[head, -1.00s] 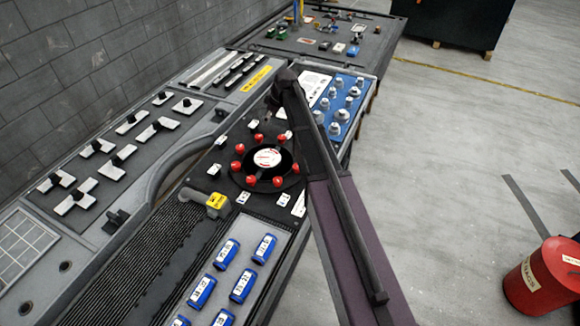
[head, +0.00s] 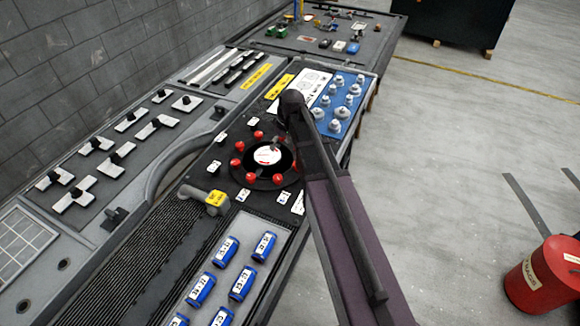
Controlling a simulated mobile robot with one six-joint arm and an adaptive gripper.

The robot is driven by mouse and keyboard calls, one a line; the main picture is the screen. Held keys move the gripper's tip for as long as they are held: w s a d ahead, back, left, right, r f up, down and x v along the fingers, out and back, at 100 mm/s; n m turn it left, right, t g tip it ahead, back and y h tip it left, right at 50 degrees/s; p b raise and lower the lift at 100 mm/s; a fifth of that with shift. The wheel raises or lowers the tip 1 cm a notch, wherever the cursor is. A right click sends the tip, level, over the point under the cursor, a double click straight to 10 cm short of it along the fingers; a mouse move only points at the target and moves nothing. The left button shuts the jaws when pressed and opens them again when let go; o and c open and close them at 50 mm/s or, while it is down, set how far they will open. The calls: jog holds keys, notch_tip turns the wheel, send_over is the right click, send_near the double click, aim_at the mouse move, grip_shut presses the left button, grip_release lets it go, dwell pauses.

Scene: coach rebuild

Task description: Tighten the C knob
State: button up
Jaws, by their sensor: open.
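My gripper (head: 279,143) shows only as a small dark shape at the dial's upper right, close to a red knob there. It is open; whether it touches that knob is unclear. My arm covers the area just right of the dial.
Pale knobs on a blue panel (head: 345,101) stand beyond my arm. White switches (head: 95,147) line the left console. A red bin (head: 545,278) stands on the open floor at right.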

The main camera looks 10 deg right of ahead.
jog(key=s+d+f+m+h, duration=0.1)
jog(key=s+m, duration=0.2)
jog(key=s, duration=0.7)
jog(key=shift+g+b, duration=0.3)
jog(key=shift+g, duration=0.1)
jog(key=s+d+m+h, duration=0.1)
jog(key=s+m, duration=0.2)
jog(key=s, duration=0.7)
jog(key=shift+s+g, duration=0.15)
jog(key=shift+g, duration=0.25)
jog(key=shift+d, duration=0.1)
